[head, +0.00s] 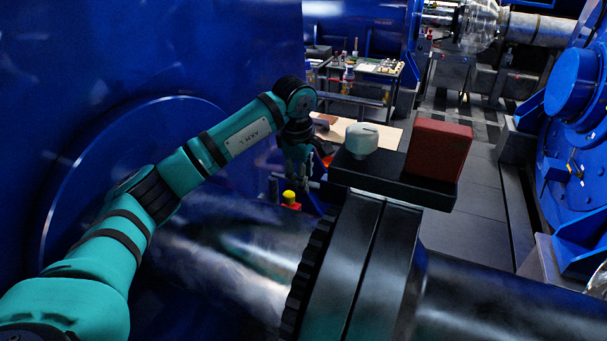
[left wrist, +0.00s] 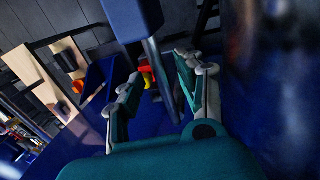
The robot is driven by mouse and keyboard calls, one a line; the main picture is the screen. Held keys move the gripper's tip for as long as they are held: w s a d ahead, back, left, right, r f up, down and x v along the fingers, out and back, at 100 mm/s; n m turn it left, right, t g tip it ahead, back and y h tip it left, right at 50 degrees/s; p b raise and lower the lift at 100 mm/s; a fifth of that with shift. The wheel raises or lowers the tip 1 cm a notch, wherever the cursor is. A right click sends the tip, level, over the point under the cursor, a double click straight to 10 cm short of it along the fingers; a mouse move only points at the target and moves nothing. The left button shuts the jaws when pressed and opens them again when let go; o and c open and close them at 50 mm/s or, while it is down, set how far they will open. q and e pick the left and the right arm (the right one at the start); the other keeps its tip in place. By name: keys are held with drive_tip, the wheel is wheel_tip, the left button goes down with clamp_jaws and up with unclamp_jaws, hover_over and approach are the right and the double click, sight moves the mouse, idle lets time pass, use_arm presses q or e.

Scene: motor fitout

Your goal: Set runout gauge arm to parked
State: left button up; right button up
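My left gripper (head: 297,165) reaches in from the left and points down behind the shaft, beside a small part with a yellow top and red base (head: 290,200). In the left wrist view my left gripper (left wrist: 158,68) has its two fingers spread apart. A grey rod (left wrist: 160,78) hanging from a dark blue block (left wrist: 133,18) runs between the fingers, with no clear contact on both sides. The yellow and red part (left wrist: 147,78) shows just behind the rod. I cannot tell for certain which part is the runout gauge arm. My right gripper is not in view.
A thick metal shaft (head: 480,300) with a dark collar (head: 372,262) crosses the front. A black plate (head: 392,184) above it carries a white knob (head: 361,139) and a red block (head: 438,150). A large blue housing (head: 130,50) fills the left. Grey floor (head: 480,200) lies open beyond.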

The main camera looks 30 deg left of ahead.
use_arm(q)
drive_tip(key=shift+f, duration=0.2)
clamp_jaws()
idle(0.4)
